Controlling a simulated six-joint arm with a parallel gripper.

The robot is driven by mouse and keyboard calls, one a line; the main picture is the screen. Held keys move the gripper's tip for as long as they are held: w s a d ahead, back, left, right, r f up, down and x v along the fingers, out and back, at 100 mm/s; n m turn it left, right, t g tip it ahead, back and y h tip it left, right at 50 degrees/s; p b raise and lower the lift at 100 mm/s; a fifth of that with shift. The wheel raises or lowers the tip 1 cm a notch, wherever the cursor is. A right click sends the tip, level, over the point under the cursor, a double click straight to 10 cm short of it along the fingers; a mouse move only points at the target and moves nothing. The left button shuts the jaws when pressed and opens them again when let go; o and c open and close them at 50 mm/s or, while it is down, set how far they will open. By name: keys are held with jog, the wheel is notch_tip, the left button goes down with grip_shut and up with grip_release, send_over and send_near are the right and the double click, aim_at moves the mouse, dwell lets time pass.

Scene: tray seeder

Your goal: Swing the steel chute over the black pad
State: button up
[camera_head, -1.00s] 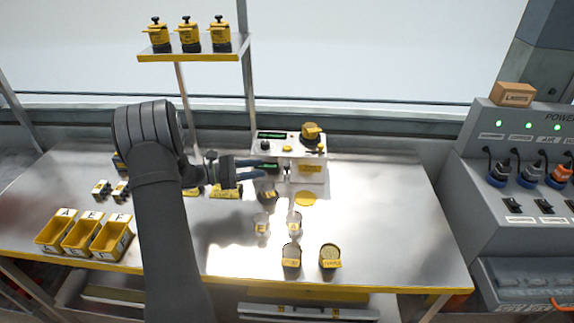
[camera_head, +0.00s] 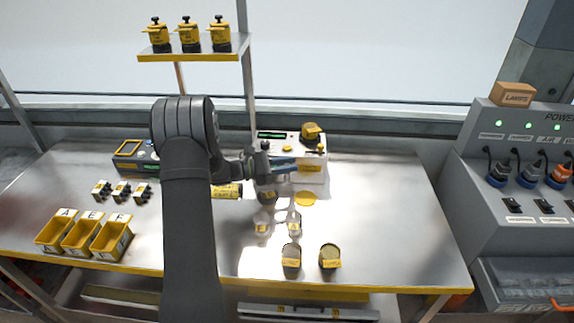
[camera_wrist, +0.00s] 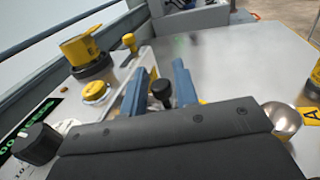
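The seeder (camera_head: 312,176) is a white box with a green display, a yellow button and a yellow-topped hopper, at the back of the bench. My gripper (camera_head: 293,165) is in front of its face. In the wrist view, the blue fingers of my gripper (camera_wrist: 159,72) are apart, with a black knob (camera_wrist: 162,91) showing in the gap between them. I cannot tell whether they touch it. The steel chute is not clearly visible; my fingers and hand cover that part. I cannot make out the black pad.
Yellow bins (camera_head: 82,239) stand at left. The bench's right side is clear.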

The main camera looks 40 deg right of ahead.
grip_shut()
jog(key=shift+w+a+m+g+y, duration=0.1)
jog(key=shift+w+m+g+y, duration=0.05)
jog(key=shift+m+g+y, duration=0.25)
jog(key=shift+w+a+m+g+y, duration=0.1)
jog(key=shift+m+g+y, duration=0.15)
jog(key=shift+g, duration=0.25)
jog(key=shift+o, duration=1.8)
grip_release()
jog(key=shift+w+a, duration=0.1)
jog(key=v, duration=1.7)
jog(key=shift+w, duration=0.1)
